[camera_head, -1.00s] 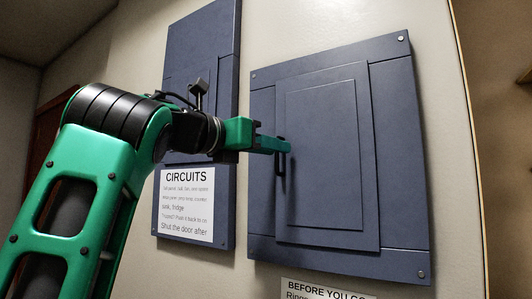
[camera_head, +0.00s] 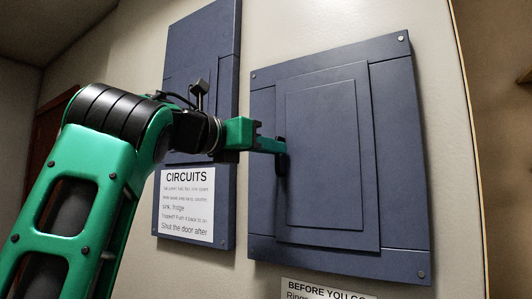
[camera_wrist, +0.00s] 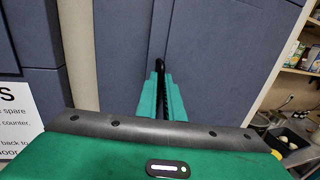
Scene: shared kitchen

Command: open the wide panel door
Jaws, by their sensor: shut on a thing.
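The wide panel door (camera_head: 330,160) is the blue-grey door with a raised centre, in the right-hand of two wall panels; it looks closed in its frame (camera_head: 261,185). Its black handle (camera_head: 282,164) stands upright at the door's left edge. My gripper (camera_head: 282,147) reaches in from the left and is shut on the handle. In the wrist view the green fingers (camera_wrist: 161,98) lie on both sides of the dark handle (camera_wrist: 161,78). The fingertips' exact contact is partly hidden in the head view.
A narrower blue-grey panel (camera_head: 222,60) hangs to the left, behind my arm, with a white CIRCUITS sign (camera_head: 187,205) on it. Another sign (camera_head: 320,290) is below the wide panel. Shelves with goods (camera_wrist: 300,60) show at right in the wrist view.

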